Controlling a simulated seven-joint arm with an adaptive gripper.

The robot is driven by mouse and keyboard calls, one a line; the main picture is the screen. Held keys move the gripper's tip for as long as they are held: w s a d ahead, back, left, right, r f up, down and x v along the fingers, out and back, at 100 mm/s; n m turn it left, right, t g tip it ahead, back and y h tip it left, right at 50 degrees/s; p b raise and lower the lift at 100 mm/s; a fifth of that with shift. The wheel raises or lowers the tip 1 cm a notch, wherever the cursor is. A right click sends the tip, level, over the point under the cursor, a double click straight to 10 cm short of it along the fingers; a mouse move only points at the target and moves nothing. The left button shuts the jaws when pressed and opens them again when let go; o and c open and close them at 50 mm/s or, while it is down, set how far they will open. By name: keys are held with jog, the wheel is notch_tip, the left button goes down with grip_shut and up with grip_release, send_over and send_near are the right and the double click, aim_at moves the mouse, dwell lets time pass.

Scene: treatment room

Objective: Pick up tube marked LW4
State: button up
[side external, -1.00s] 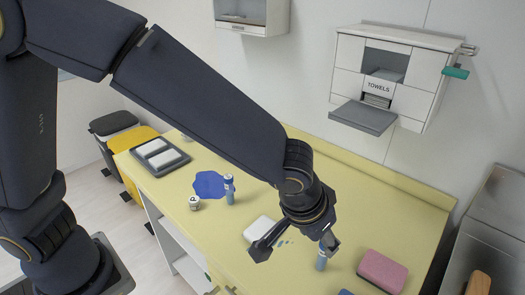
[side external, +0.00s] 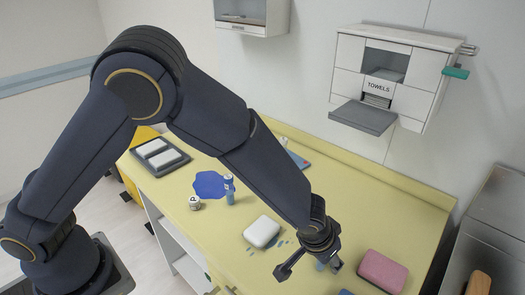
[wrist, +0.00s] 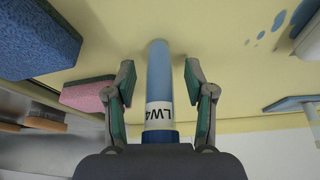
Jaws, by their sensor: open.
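The tube marked LW4 (wrist: 159,88) is blue with a white label. In the wrist view it lies between the two fingers of my open gripper (wrist: 159,85), with a gap on each side. In the side view my gripper (side external: 308,266) is low over the front right of the yellow counter, and the tube (side external: 320,266) is mostly hidden behind it. A second blue tube (side external: 230,191) with a pale label stands farther left on the counter, next to a blue patch.
A pink sponge (side external: 382,271) lies just right of my gripper, and a blue sponge (wrist: 38,38) is close by. A white block (side external: 261,231) lies to the left. A tray (side external: 160,156) with white pads and a small jar (side external: 194,203) are farther left. The towel cabinet (side external: 390,75) hangs behind.

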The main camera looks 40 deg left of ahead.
grip_shut()
dwell(0.3)
jog(key=shift+r, duration=0.1)
